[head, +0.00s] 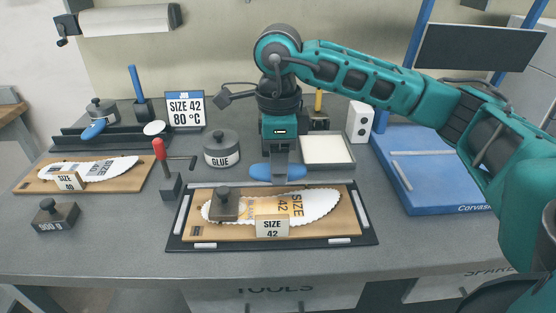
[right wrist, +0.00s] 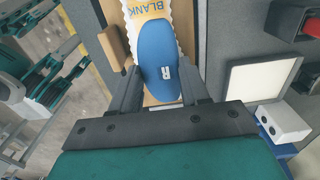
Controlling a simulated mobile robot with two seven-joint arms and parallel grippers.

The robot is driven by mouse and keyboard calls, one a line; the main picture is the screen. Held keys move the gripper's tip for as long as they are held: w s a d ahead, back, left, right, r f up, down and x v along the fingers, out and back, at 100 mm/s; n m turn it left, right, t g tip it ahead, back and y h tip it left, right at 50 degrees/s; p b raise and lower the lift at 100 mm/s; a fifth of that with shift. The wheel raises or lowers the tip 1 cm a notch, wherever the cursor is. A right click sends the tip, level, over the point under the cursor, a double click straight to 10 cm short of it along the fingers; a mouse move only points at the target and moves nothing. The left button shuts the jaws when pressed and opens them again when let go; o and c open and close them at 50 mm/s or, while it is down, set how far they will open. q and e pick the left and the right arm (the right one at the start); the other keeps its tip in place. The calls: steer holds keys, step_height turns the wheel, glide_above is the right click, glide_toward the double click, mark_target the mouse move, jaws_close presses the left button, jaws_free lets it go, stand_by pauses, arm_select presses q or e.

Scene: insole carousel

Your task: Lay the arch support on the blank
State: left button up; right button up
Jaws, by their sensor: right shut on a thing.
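My right gripper (head: 279,163) is shut on a blue arch support (head: 278,172), near the back edge of the middle board. The right wrist view shows the arch support (right wrist: 158,62) marked "R" between the two fingers (right wrist: 158,88), covering part of the blank (right wrist: 152,10) beneath; the gap between them cannot be judged. In the head view the white and yellow blank (head: 318,204) with a wavy edge lies on the wooden middle board (head: 350,229). A dark knobbed weight (head: 225,206) sits on its left end. My left gripper is not in view.
A "SIZE 42" block (head: 272,227) stands at the middle board's front. Left are a red-handled clamp (head: 168,180) and a second board (head: 132,179) with another insole.

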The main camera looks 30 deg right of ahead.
steer(key=shift+f+b, duration=0.85)
steer(key=shift+f, duration=0.45)
step_height(320, 180, down, 2)
steer(key=shift+f+b, duration=0.15)
steer(key=shift+b, duration=0.65)
steer(key=shift+f, duration=0.4)
steer(key=o, duration=1.2)
steer(key=shift+c, duration=0.2)
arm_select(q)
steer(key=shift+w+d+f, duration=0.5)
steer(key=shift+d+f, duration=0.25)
